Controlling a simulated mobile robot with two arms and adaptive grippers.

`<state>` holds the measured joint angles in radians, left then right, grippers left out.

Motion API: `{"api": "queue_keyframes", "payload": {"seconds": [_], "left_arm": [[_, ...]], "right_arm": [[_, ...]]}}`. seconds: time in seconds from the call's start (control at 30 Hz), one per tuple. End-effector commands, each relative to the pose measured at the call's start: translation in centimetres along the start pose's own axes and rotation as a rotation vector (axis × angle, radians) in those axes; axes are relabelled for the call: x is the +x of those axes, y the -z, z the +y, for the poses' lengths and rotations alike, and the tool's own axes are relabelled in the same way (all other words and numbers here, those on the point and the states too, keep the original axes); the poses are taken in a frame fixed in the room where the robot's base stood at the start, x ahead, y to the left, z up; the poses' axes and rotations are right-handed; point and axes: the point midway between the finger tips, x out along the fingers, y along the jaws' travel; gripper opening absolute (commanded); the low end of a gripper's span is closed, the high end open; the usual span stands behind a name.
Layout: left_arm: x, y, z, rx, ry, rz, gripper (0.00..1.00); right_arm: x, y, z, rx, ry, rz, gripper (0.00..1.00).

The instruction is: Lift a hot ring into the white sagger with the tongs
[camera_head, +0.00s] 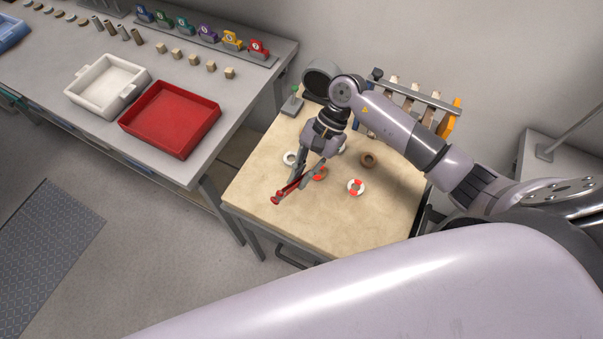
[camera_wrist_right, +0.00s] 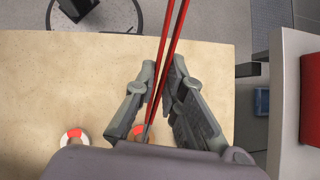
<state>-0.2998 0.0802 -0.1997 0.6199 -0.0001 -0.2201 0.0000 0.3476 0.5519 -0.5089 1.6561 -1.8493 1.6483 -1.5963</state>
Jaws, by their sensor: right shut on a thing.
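My right gripper (camera_head: 303,172) is above the beige table, shut on the red tongs (camera_head: 284,193). In the right wrist view the gripper (camera_wrist_right: 163,75) has the tongs (camera_wrist_right: 172,38) between its fingers, two red arms running away from it. An orange-red ring (camera_head: 319,174) lies on the table beside the gripper and is partly hidden in the right wrist view (camera_wrist_right: 139,131). A white ring with red patches (camera_head: 356,187) lies to its right. I cannot tell whether the tongs touch any ring. The white sagger, a shallow white tray (camera_head: 82,93), stands on the grey bench. My left gripper is not in view.
A red tray (camera_head: 147,144) stands beside the white one. A white ring (camera_head: 289,158) and a brown ring (camera_head: 369,160) lie on the beige table (camera_head: 255,182). A rack (camera_head: 430,115) stands at its back right. The table's front area is clear.

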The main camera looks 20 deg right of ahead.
Motion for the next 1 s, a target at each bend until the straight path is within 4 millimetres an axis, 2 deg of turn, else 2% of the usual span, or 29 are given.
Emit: {"api": "queue_keyframes", "payload": {"seconds": [0.27,1.0], "left_arm": [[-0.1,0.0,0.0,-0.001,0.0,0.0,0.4],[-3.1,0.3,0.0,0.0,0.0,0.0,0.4]], "right_arm": [[-0.2,-0.2,-0.1,-0.001,0.001,0.0,0.0],[-7.2,-5.4,-0.8,-0.003,0.002,0.002,0.0]]}}
